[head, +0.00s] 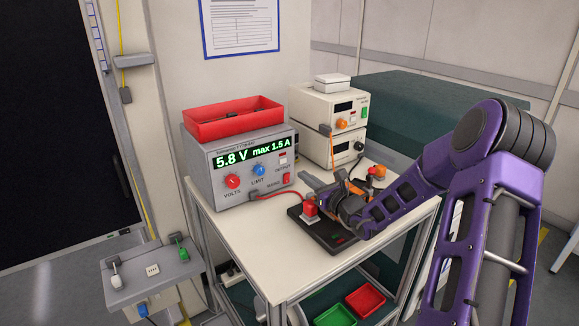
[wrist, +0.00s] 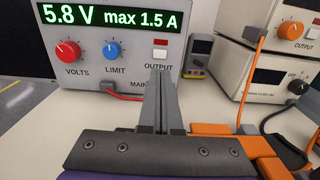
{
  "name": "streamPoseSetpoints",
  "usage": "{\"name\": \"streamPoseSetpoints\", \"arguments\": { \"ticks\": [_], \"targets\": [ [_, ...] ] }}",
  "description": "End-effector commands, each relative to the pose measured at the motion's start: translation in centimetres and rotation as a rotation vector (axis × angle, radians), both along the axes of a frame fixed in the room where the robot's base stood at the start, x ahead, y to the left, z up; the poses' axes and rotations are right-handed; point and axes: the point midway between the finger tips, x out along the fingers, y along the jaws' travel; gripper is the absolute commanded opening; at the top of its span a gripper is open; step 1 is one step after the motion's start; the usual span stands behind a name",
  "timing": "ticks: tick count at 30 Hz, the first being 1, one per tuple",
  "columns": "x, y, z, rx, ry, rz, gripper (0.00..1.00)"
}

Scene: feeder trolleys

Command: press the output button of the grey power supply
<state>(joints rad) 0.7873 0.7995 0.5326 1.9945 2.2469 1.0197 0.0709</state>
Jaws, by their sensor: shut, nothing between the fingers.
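The grey power supply (head: 205,166) stands on the white trolley top, its display reading 5.8 V, max 1.5 A. It fills the upper left of the wrist view (wrist: 205,12). Its pale output button (wrist: 160,54) sits below a small red lamp window, above the OUTPUT label; it also shows in the head view (head: 283,160). My gripper (head: 306,181) is shut and empty, in front of the supply's right side. In the wrist view its fingertips (wrist: 160,73) point at the panel, just below the OUTPUT label in the picture. I cannot tell the exact gap to the panel.
A red knob (wrist: 67,51), a blue knob (wrist: 112,49) and a plugged red lead (wrist: 122,97) are on the panel. A red tray (head: 230,122) lies on top. Cream units (head: 318,110) stand to the right.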

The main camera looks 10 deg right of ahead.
Motion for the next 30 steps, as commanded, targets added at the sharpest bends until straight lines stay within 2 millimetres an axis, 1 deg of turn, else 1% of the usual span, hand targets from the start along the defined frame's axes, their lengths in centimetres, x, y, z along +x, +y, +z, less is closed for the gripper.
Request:
{"name": "streamPoseSetpoints", "arguments": {
  "ticks": [1,6,9,12,16,27,30],
  "targets": [
    [1.1,0.5,0.0,0.001,-0.002,0.002,0.00],
    [4.3,1.9,-0.1,0.000,-0.001,0.001,0.00],
    [5.8,2.5,-0.1,0.000,-0.001,0.001,0.00],
    [6.9,2.9,0.0,-0.001,-0.001,0.000,0.00],
    [7.6,3.2,0.0,-0.001,0.000,0.000,0.00],
    [7.8,3.3,0.0,-0.001,0.000,0.000,0.00],
    [8.3,3.5,-0.1,-0.002,-0.001,0.000,0.00]
  ]
}}
